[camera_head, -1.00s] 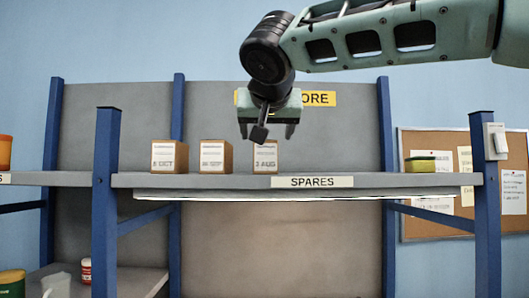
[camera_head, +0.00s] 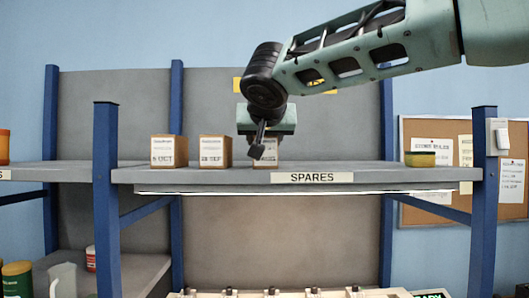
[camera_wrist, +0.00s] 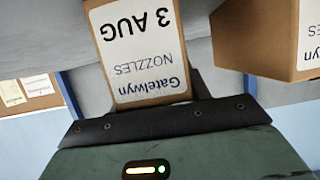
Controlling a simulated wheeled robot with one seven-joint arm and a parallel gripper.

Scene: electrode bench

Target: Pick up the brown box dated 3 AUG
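The brown box dated 3 AUG (camera_head: 268,152) stands on the spares shelf, the rightmost of three, partly hidden behind my gripper (camera_head: 263,133) in the head view. In the wrist view this box (camera_wrist: 138,50) appears upside down, its white label reading Gatelwyn, NOZZLES, 3 AUG. It is centred close in front of my gripper's palm. My gripper appears open, with dark finger parts by the box's sides; whether they touch it is not clear. The box dated 28 SEP (camera_head: 215,151) and the box dated 5 OCT (camera_head: 169,151) stand to its left.
A neighbouring brown box (camera_wrist: 255,45) is close at the right of the wrist view. The shelf (camera_head: 380,175) is clear from the 3 AUG box to a yellow-green sponge (camera_head: 419,159). Blue posts (camera_head: 106,200) stand at its ends. A pinboard (camera_head: 450,212) hangs at the right.

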